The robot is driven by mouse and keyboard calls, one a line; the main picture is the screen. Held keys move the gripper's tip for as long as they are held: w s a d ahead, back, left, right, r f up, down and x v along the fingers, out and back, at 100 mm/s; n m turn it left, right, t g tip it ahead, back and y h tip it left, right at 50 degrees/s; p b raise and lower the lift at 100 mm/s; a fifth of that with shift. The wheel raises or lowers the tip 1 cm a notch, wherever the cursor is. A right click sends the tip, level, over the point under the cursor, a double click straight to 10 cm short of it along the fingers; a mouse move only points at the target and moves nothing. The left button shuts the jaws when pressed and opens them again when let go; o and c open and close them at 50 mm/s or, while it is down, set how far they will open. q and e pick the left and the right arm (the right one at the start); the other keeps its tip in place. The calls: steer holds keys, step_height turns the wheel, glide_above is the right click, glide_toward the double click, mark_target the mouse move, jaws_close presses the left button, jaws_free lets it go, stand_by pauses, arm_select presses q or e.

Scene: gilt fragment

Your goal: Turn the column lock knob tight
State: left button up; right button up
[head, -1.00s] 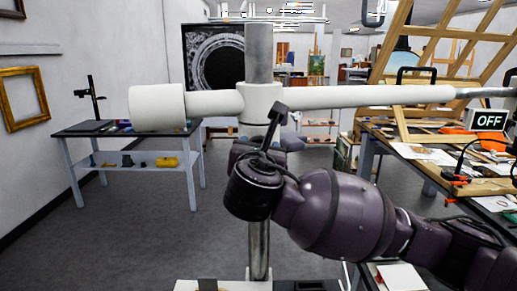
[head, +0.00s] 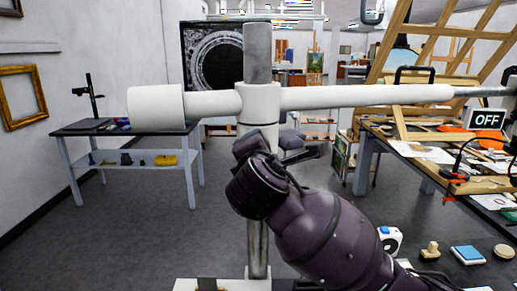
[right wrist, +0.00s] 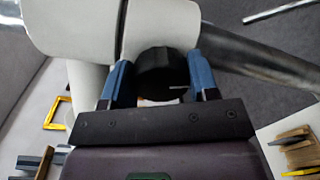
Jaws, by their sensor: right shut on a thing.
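The black column lock knob (right wrist: 163,75) shows in the right wrist view, on the white collar of the stand, with a short pale line on its face. My right gripper (right wrist: 160,82) has its two blue-lined fingers on either side of the knob and is shut on it. In the head view the white collar (head: 258,103) sits on the upright metal column (head: 258,235) and carries a long white horizontal arm (head: 365,96). My right wrist covers the knob there. My left gripper is not in view.
A dark-topped side table (head: 128,128) stands at the left. A workbench (head: 420,152) with papers and a wooden frame stands at the right. A blue pad (head: 467,254) and a wooden stamp (head: 430,251) lie at the lower right. The grey floor between is open.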

steer(key=shift+f+m, duration=0.1)
steer(key=shift+m, duration=1.4)
steer(key=o, duration=0.9)
steer(key=shift+s, duration=0.1)
steer(key=s, duration=0.3)
steer(key=s+b, duration=0.1)
steer(key=s, duration=0.6)
steer(key=shift+s+r, duration=0.3)
steer(key=shift+s, duration=0.05)
